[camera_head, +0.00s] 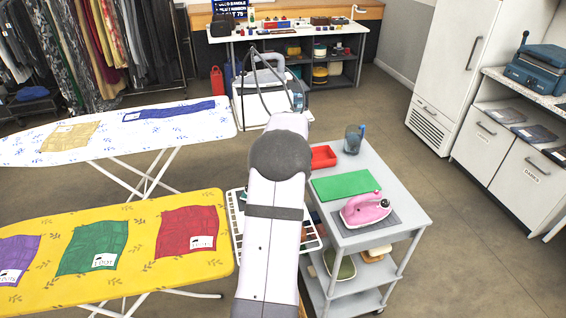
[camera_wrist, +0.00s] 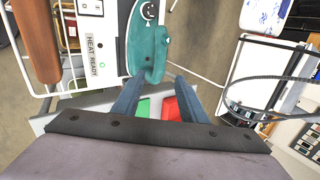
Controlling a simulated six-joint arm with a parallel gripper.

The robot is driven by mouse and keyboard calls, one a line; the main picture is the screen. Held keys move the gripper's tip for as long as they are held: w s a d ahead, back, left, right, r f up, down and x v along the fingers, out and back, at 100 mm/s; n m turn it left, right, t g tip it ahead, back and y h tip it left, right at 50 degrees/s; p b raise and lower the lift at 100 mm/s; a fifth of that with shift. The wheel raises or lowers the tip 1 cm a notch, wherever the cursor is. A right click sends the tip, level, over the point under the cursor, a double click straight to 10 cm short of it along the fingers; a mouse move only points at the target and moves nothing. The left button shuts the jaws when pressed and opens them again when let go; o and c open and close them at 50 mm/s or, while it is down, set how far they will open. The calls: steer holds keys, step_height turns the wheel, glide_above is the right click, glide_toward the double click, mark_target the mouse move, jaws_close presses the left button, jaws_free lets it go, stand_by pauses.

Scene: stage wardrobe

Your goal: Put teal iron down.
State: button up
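In the wrist view the teal iron (camera_wrist: 149,48) lies at the top centre, just beyond my fingertips, beside a white panel marked HEAT READY (camera_wrist: 95,50). My gripper (camera_wrist: 158,79) has its two blue-grey fingers spread apart. The iron's near end lies close to the left finger in the picture, with a gap on the right finger's side. I cannot tell whether the left finger touches it. My arm hides the gripper and most of that spot in the head view.
A grey cart (camera_head: 388,209) holds a pink iron (camera_head: 365,209), a green mat (camera_head: 345,186), a red tray (camera_head: 323,157) and a cup. A yellow ironing board (camera_head: 140,245) and a white one (camera_head: 110,145) stand left. Floor at right is clear. A hose or cable (camera_wrist: 270,82) crosses the wrist view.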

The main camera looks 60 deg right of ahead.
steer(key=shift+b+v, duration=0.3)
steer(key=shift+v, duration=1.55)
steer(key=w+a+f+n+y, duration=0.1)
steer(key=w+a+n, duration=0.25)
steer(key=a, duration=0.55)
steer(key=w+a+f+n+g+y, duration=0.1)
steer(key=w+a+n, duration=0.25)
steer(key=a, duration=0.55)
steer(key=w+a+n+y, duration=0.25)
steer(key=a+n, duration=0.25)
steer(key=a, duration=0.4)
steer(key=s+a+f+n+g, duration=0.1)
steer(key=s+a+f+n, duration=0.15)
steer(key=a+n, duration=0.75)
steer(key=s+a+f+n+g, duration=0.2)
steer(key=s+a+n, duration=0.3)
steer(key=s+a, duration=0.7)
steer(key=a, duration=0.4)
steer(key=shift+s+f+n, duration=0.15)
steer(key=shift+f+n, duration=0.1)
steer(key=shift+n, duration=0.15)
steer(key=shift+f, duration=0.1)
